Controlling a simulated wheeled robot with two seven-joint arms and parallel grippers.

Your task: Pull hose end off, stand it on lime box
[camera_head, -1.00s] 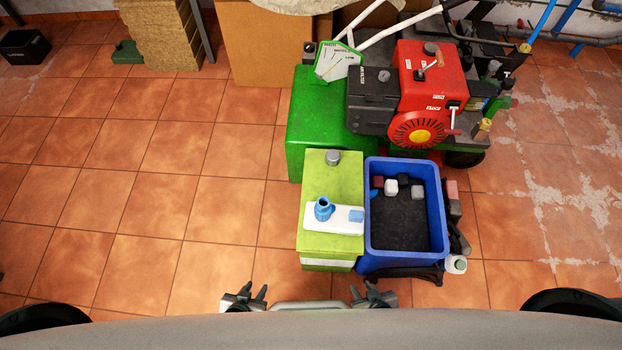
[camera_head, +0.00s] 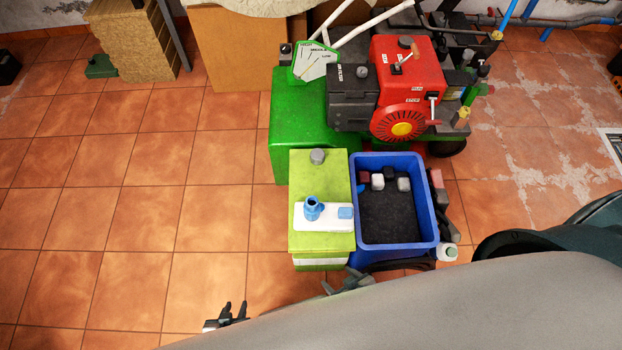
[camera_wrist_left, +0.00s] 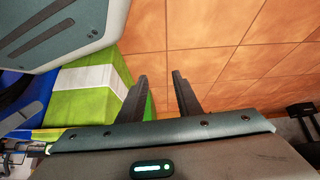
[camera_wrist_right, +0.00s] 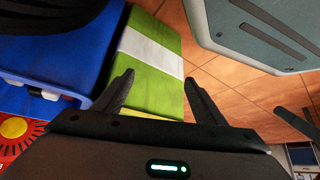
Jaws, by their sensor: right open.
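The lime box (camera_head: 321,178) stands on the floor left of a blue crate. On its top lies a white plate (camera_head: 326,221) carrying a blue hose end (camera_head: 312,208), upright with a round opening, and a small blue block (camera_head: 345,212). I cannot tell how the hose end is fixed. My left gripper (camera_head: 229,312) is open and empty, low and left of the box. My right gripper (camera_head: 346,281) is open and empty just in front of the box. The lime box's side with a white band shows in the left wrist view (camera_wrist_left: 85,105) and the right wrist view (camera_wrist_right: 158,70).
The blue crate (camera_head: 436,215) holds several small blocks. A green machine with a red engine (camera_head: 402,85) stands behind. A grey cap (camera_head: 317,156) sits on the box's rear top. A white bottle (camera_head: 447,253) stands by the crate's front right corner. The floor at left is clear.

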